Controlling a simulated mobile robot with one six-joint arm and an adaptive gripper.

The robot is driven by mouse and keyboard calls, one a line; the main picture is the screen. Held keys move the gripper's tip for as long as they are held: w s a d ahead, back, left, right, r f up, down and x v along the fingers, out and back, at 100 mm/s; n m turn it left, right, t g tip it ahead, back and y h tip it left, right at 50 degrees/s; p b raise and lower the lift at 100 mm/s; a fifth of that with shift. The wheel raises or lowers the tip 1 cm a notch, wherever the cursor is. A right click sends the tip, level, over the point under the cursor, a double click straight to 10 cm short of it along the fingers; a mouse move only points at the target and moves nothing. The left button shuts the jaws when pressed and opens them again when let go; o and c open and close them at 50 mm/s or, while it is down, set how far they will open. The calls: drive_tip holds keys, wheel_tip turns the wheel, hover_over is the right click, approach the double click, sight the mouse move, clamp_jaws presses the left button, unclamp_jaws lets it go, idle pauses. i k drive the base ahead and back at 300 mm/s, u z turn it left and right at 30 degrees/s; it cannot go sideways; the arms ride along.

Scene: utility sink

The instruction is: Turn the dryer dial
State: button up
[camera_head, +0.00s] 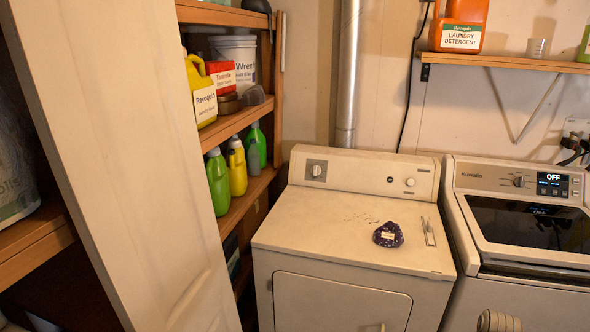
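The white dryer (345,222) stands in the middle of the head camera view. A large round dial (316,170) with a grey plate sits at the left of its back control panel. A smaller round knob (410,182) is at the panel's right, with a small dark round spot left of it. The dial's exact pointer position is too small to read.
A dark purple object (388,235) with a label lies on the dryer top. A washer (470,222) stands close at the right, its display reading OFF. A white door panel (120,150) and a bottle-filled wooden shelf (229,126) are left. A vent pipe (347,75) rises behind.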

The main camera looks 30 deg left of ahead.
sight(315, 171)
drive_tip(key=u, duration=1)
drive_tip(key=i, duration=1)
drive_tip(key=z, duration=0.05)
